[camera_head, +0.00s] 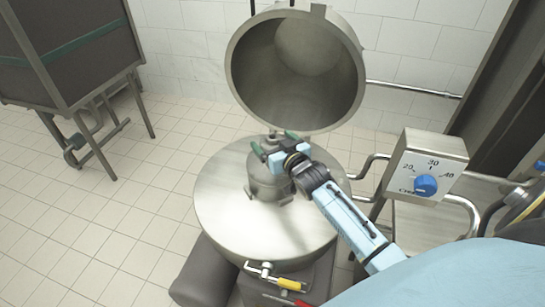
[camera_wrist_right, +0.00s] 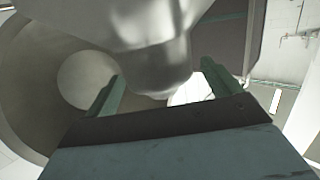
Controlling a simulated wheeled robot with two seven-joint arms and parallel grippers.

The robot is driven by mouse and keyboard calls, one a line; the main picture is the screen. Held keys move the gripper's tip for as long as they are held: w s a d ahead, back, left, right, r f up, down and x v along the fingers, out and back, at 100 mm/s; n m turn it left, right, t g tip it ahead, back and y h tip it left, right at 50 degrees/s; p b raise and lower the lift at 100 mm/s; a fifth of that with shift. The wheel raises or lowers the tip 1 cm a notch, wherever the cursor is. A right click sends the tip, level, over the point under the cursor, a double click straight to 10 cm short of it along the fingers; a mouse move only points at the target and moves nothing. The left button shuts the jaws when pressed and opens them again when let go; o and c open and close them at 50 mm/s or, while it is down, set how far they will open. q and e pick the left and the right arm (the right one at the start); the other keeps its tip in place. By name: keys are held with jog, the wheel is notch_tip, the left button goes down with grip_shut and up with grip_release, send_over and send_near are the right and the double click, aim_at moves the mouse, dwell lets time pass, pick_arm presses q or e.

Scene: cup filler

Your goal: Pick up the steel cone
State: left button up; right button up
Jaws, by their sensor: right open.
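The steel cone (camera_head: 263,184) stands upright on the round steel top (camera_head: 225,215) in the middle of the head view. My right gripper (camera_head: 274,144) is at the cone's upper end and partly covers it, with its green fingers spread. In the right wrist view a rounded steel part (camera_wrist_right: 160,65), seemingly the cone, fills the upper middle. It shows between and beyond the two open fingers of my right gripper (camera_wrist_right: 161,73). I cannot tell whether the fingers touch it. My left gripper is not in view.
A round steel lid (camera_head: 295,75) stands open behind. A control box with a blue knob (camera_head: 425,185) is at the right, with bent pipes beside it. A yellow-handled valve (camera_head: 289,284) is in front. A dark cabinet (camera_head: 75,50) stands back left; tiled floor (camera_head: 110,215) is clear.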

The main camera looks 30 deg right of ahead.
jog(key=shift+w+f, duration=0.15)
jog(key=shift+w, duration=0.95)
jog(key=shift+w+d, duration=0.1)
jog(key=shift+w, duration=0.1)
jog(key=c, duration=2)
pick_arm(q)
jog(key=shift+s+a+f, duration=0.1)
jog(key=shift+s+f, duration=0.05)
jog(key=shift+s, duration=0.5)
pick_arm(e)
grip_shut()
